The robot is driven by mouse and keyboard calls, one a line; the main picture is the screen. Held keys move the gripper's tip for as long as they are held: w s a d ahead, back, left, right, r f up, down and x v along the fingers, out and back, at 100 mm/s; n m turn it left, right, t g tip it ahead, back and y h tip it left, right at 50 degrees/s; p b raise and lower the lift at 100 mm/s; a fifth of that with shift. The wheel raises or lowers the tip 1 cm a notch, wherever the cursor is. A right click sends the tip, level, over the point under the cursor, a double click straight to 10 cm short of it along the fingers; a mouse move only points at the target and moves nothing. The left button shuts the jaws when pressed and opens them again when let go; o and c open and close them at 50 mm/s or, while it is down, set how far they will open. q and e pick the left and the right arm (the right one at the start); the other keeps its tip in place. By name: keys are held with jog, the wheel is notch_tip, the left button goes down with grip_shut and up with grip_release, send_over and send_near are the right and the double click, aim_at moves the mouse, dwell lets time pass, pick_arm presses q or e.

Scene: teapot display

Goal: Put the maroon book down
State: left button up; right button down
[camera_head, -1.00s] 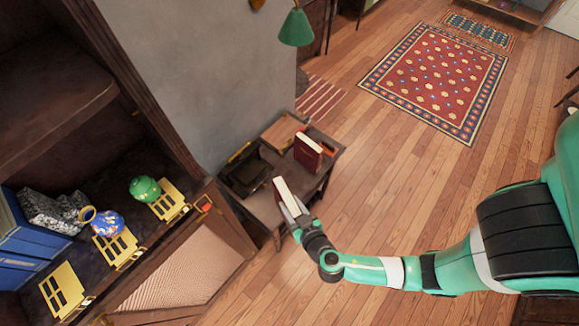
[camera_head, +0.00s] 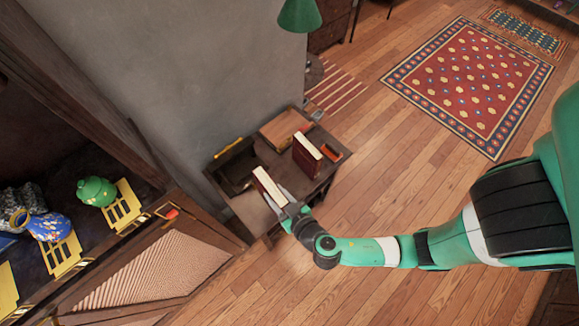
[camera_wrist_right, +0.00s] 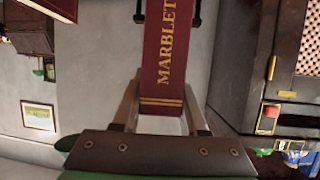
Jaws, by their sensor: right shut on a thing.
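My right gripper (camera_head: 284,204) is shut on a maroon book (camera_head: 266,187) with pale pages, at the front edge of a small dark wooden table (camera_head: 318,187). In the right wrist view the held book's spine (camera_wrist_right: 163,55) points away between the fingers and reads "MARBLET", with gold bands. I cannot tell whether the book touches the tabletop. A second maroon book (camera_head: 306,155) stands upright on the table to its right; part of a maroon book (camera_wrist_right: 58,7) also shows at the wrist view's top left. My left gripper is not in view.
The table also holds a dark open tray (camera_head: 234,168), a tan wooden board (camera_head: 283,130) and a small orange item (camera_head: 330,151). A cabinet with a green pot (camera_head: 96,191) and a blue vase (camera_head: 47,226) stands at left. A green lamp (camera_head: 299,16) hangs above.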

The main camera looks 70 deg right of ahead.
jog(key=d+f+b, duration=0.9)
jog(key=d+f, duration=0.3)
jog(key=d, duration=0.1)
jog(key=shift+d+f, duration=0.25)
jog(key=shift+f, duration=0.1)
jog(key=shift+w+b, duration=0.1)
jog(key=shift+b, duration=0.25)
jog(key=shift+c, duration=2.2)
grip_release()
jog(key=shift+f, duration=0.15)
